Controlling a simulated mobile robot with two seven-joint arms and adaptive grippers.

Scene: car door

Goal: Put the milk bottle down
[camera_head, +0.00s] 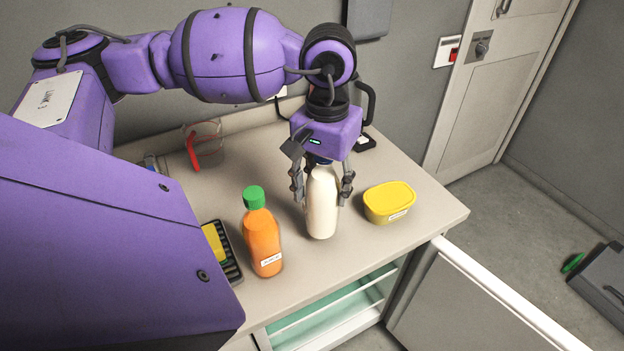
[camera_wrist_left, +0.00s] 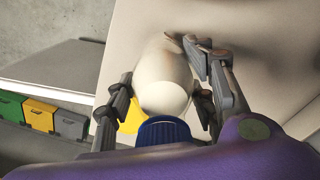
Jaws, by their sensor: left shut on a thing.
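The white milk bottle (camera_head: 321,205) with a blue cap stands upright over the countertop (camera_head: 420,215), between an orange juice bottle and a yellow tub. My left gripper (camera_head: 321,190) points down and is shut on the upper part of the bottle. In the left wrist view, the bottle (camera_wrist_left: 165,80) sits between the two fingers (camera_wrist_left: 162,92), its blue cap (camera_wrist_left: 163,131) nearest the camera. The bottle's base looks at or very near the counter; I cannot tell if it touches. My right gripper is not in view.
An orange juice bottle (camera_head: 262,242) with a green cap stands left of the milk. A yellow tub (camera_head: 389,202) stands close on its right. A clear container (camera_head: 207,143) is behind left. Below the front edge, an open fridge door (camera_head: 470,305) sticks out.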

